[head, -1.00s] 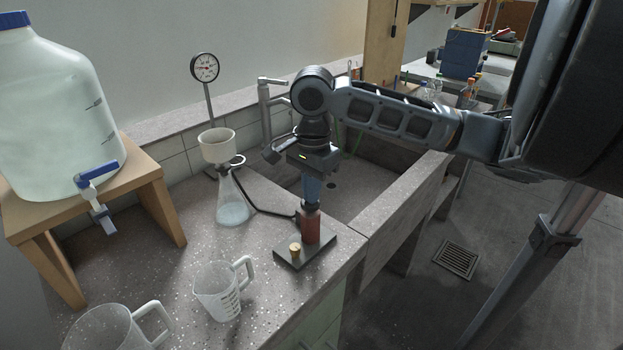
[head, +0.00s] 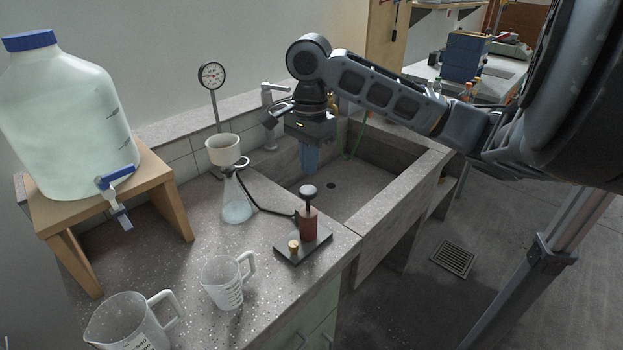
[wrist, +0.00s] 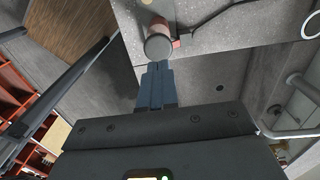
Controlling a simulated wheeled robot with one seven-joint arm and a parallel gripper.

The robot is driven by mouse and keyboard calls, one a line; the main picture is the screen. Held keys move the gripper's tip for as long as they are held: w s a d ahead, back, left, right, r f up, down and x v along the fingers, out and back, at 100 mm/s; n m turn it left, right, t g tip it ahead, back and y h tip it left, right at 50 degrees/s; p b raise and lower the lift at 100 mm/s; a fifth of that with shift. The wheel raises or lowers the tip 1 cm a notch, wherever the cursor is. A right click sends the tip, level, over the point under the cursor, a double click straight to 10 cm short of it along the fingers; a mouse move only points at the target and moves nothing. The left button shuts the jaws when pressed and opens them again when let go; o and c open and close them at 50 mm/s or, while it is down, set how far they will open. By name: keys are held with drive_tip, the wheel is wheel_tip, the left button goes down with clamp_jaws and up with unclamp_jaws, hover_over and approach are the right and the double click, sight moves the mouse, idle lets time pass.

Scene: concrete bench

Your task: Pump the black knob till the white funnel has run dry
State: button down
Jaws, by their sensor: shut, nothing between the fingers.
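The black knob (head: 308,191) tops the short stem of a red-brown hand pump (head: 308,224), fixed to a dark base plate on the bench. It stands raised above the pump body and also shows in the wrist view (wrist: 158,46). My gripper (head: 309,172) is shut and empty, with its blue fingers just above the knob and apart from it; the fingers also show in the wrist view (wrist: 155,66). The white funnel (head: 223,150) sits on a conical glass flask (head: 236,205) holding some pale liquid. I cannot see the funnel's inside well enough to tell its level.
A black hose (head: 266,209) joins flask and pump. A gauge (head: 212,75) stands behind. A large carboy (head: 65,125) rests on a wooden stand at left. Two clear jugs, one nearer the pump (head: 222,284), stand in front. The sink (head: 350,185) lies right and behind.

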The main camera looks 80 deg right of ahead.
sight(309, 189)
wheel_tip(309, 189, up, 6)
drive_tip(key=shift+a, duration=0.1)
idle(1.2)
drive_tip(key=w+a+n+t+y, duration=0.1)
drive_tip(key=w+a+n+t, duration=0.25)
drive_tip(key=w+a, duration=0.65)
drive_tip(key=w+a+r+n+t+y, duration=0.1)
drive_tip(key=w+a+n+t+y, duration=0.1)
drive_tip(key=w+a+t, duration=0.55)
drive_tip(key=w+a+r+n+t+y, duration=0.15)
drive_tip(key=w+a+t, duration=0.25)
drive_tip(key=w+a, duration=0.7)
drive_tip(key=s+a+f+n+h, duration=0.25)
drive_tip(key=s+a+f, duration=0.3)
drive_tip(key=s, duration=0.45)
drive_tip(key=s+a+f+n+h, duration=0.1)
drive_tip(key=s+a+f+h, duration=0.2)
drive_tip(key=s+a+f, duration=0.5)
drive_tip(key=s+d+n, duration=0.3)
drive_tip(key=s+n, duration=0.4)
drive_tip(key=s, duration=0.4)
drive_tip(key=s+d+r+n, duration=0.1)
drive_tip(key=s+d+n, duration=0.2)
drive_tip(key=s, duration=0.9)
drive_tip(key=n, duration=0.3)
drive_tip(key=shift+d+r+n+y, duration=0.15)
drive_tip(key=shift+d+n+y, duration=0.05)
drive_tip(key=shift+n+y, duration=0.2)
